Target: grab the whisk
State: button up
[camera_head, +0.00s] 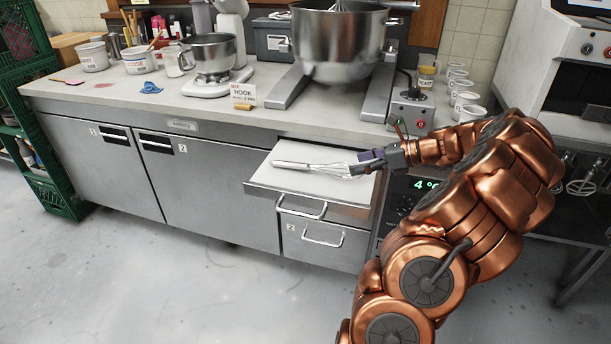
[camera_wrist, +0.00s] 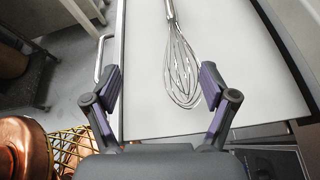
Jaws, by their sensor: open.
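A metal whisk (camera_head: 310,167) lies on the white surface of a pulled-out drawer (camera_head: 265,183) in the counter. Its handle points left and its wire head points right, toward my gripper (camera_head: 372,161). In the wrist view the whisk (camera_wrist: 178,62) lies with its wire head nearest me and its handle running away to the top edge. My gripper (camera_wrist: 160,95) is open and empty. The wire head lies just ahead of the fingertips, nearer the right finger. In the head view the end of the wire head is close to my fingers, and I cannot tell whether they touch.
A large mixer bowl (camera_head: 338,40) stands on the counter above the drawer. A smaller mixer (camera_head: 212,60), a "HOOK" sign (camera_head: 243,94) and several white cups (camera_head: 463,95) are also there. More whisks (camera_head: 583,187) hang at the right. The floor in front is clear.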

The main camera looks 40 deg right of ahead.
jog(key=s+d+f+m+t, duration=0.1)
jog(key=s+d+f+m, duration=0.15)
jog(key=d, duration=0.25)
jog(key=shift+h, duration=0.3)
jog(key=shift+a+r+x, duration=0.15)
jog(key=shift+x, duration=1.1)
jog(key=shift+a+r+x, duration=0.15)
jog(key=shift+r+x, duration=0.05)
jog(key=shift+x, duration=1.1)
jog(key=shift+a+r+x, duration=0.15)
jog(key=shift+a+x, duration=0.05)
jog(key=shift+x, duration=1.05)
jog(key=c, duration=1.3)
jog(key=shift+r, duration=0.1)
jog(key=shift+r, duration=1.8)
jog(key=s+a, duration=0.2)
jog(key=a, duration=0.3)
jog(key=s+a+r, duration=0.1)
jog(key=s+a, duration=0.1)
jog(key=a, duration=0.2)
jog(key=s+a, duration=0.2)
jog(key=a, duration=0.3)
jog(key=shift+a+r, duration=0.15)
jog(key=shift+a, duration=0.25)
